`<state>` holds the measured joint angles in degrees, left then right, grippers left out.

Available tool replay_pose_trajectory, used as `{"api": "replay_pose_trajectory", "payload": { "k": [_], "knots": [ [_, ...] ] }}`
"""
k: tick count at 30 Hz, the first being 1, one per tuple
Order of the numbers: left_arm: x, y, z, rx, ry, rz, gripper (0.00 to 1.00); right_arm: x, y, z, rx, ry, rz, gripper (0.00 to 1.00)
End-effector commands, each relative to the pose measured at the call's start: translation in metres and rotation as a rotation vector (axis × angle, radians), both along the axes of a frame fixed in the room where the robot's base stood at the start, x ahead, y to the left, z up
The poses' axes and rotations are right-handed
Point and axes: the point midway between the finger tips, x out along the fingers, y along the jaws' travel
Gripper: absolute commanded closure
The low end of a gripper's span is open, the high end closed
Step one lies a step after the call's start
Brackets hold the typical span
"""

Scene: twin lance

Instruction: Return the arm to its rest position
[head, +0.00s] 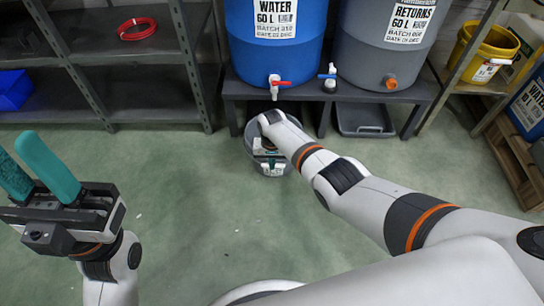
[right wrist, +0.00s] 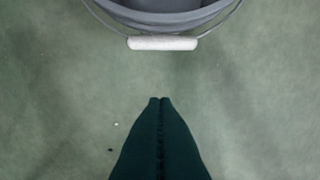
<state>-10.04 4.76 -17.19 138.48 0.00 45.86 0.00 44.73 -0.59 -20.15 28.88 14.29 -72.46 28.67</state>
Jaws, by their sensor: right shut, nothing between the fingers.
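My right arm (head: 345,190) reaches forward across the head view, its end in front of the blue water barrel. My right gripper (right wrist: 161,101) is shut and empty, with its dark green fingertips together over bare floor in the right wrist view. A grey bucket (right wrist: 165,18) with a white handle grip lies just beyond the fingertips there, apart from them. In the head view the bucket (head: 284,166) is partly hidden behind my right wrist. My left gripper (head: 32,165) is raised at the left, its two teal fingers apart and nothing between them.
A blue water barrel (head: 275,35) and a grey-blue returns barrel (head: 385,45) stand on a dark bench (head: 405,95), with taps facing me. A grey tray (head: 363,121) is under the bench. Shelving (head: 130,60) stands left, a pallet (head: 515,160) right. The middle floor is mostly clear.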

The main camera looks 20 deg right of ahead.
Motion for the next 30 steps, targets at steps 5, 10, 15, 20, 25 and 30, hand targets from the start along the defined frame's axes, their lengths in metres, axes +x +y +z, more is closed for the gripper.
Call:
{"api": "replay_pose_trajectory", "payload": {
  "k": [5,10,15,20,25,30],
  "knots": [
    [-0.001,0.000,-0.002,-0.001,0.015,-0.001,0.64,0.000,0.000,0.005,0.000,0.000,0.000,1.00],
    [-0.001,0.000,-0.003,-0.001,0.015,-0.001,0.64,0.001,0.001,0.004,0.003,-0.016,0.005,1.00],
    [-0.001,0.001,-0.003,-0.001,0.021,-0.002,0.64,0.025,0.020,0.007,0.051,-0.240,0.074,1.00],
    [-0.003,0.001,-0.004,-0.002,0.034,-0.002,0.64,0.053,0.054,0.047,0.127,-0.674,0.187,1.00],
    [-0.004,0.001,-0.006,-0.003,0.051,-0.003,0.64,0.050,0.080,0.139,0.183,-1.174,0.276,1.00],
    [-0.006,0.002,-0.007,-0.005,0.063,-0.004,0.64,0.001,0.087,0.257,0.200,-1.666,0.311,1.00]
  ]
}}
